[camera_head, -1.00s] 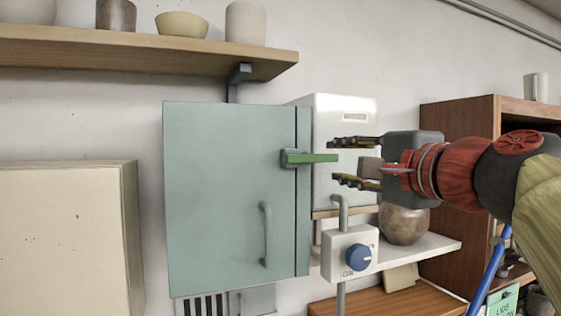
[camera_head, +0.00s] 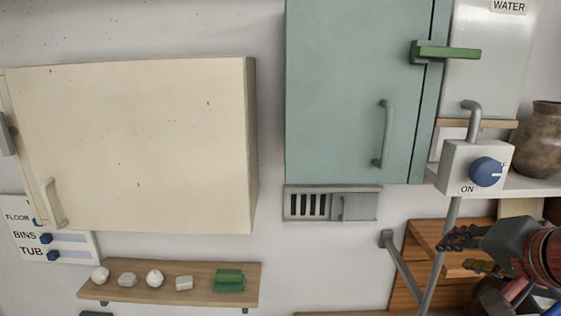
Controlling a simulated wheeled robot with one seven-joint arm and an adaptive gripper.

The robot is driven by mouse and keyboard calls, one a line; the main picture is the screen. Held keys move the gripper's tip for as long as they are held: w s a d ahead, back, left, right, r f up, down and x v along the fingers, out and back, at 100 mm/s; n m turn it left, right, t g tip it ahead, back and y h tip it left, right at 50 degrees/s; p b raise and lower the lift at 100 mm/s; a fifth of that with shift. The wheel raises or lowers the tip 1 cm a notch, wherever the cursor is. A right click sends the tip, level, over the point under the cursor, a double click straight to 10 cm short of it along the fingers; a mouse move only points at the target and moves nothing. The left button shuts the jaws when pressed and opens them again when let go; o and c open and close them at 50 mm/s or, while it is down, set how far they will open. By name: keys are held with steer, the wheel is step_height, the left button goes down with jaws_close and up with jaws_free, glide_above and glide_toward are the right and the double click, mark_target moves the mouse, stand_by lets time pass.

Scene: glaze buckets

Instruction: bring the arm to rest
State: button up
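My gripper (camera_head: 472,252) is at the lower right of the head view. Its dark fingers point left and stand apart, with nothing between them. It is below the white switch box with a blue knob (camera_head: 487,172) and appears in front of the grey pipe and wooden shelf unit. My red and black wrist runs off the right edge, so most of the arm is out of view. The teal cabinet (camera_head: 350,95) is shut, and its green lever (camera_head: 449,53) sticks out to the right, apart from my gripper.
A cream cabinet (camera_head: 130,145) hangs at left. A small shelf (camera_head: 170,296) below it bears several pale lumps and a green block (camera_head: 229,280). A round pot (camera_head: 541,140) stands on a shelf at right. A grey pipe (camera_head: 444,250) runs down beside my fingers. Bare wall lies at lower centre.

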steer(key=s+a+f+n+g+b, duration=0.1)
steer(key=s+a+f+n+b, duration=0.2)
steer(key=f, duration=0.8)
steer(key=s+a+f+n+g+b, duration=0.2)
steer(key=s+a+f+n+b, duration=0.1)
steer(key=f, duration=0.8)
steer(key=s+a+f+n+g+y+b, duration=0.1)
steer(key=s+a+f+n+b, duration=0.3)
steer(key=f, duration=0.8)
steer(key=shift+s+a+g+b, duration=0.5)
steer(key=shift+a, duration=0.65)
